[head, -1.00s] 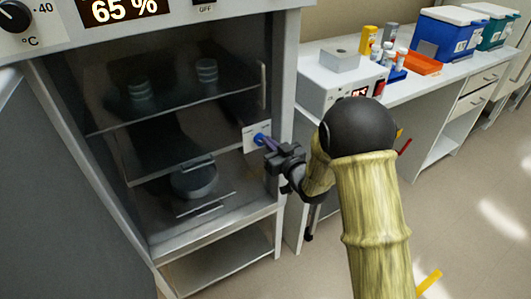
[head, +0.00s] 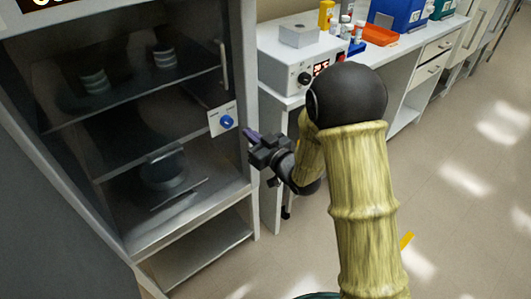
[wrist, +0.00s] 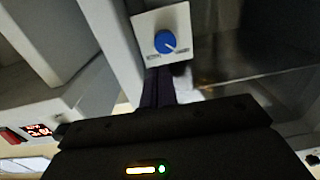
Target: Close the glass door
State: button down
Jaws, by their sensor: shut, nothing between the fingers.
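The glass door (head: 120,105) is a dark, see-through pane across the cabinet front, with an upright pale handle (head: 222,66) near its right edge. It looks flush or nearly flush with the frame; I cannot tell if a small gap remains. A blue knob (head: 227,122) on a white plate sits below the handle, and it also shows in the wrist view (wrist: 165,42). My gripper (head: 250,134) is shut and empty, just right of the knob and apart from it. Its dark purple fingers (wrist: 159,88) show below the plate in the wrist view.
A grey outer door panel (head: 40,215) stands open at the left. Shelves with stacked dishes show behind the glass. Right of the cabinet, a bench holds a grey device (head: 300,55), an orange tray (head: 380,36) and a blue box (head: 398,14). Open floor lies at the right.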

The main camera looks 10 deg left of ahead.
jog(key=v, duration=0.7)
jog(key=shift+s, duration=0.3)
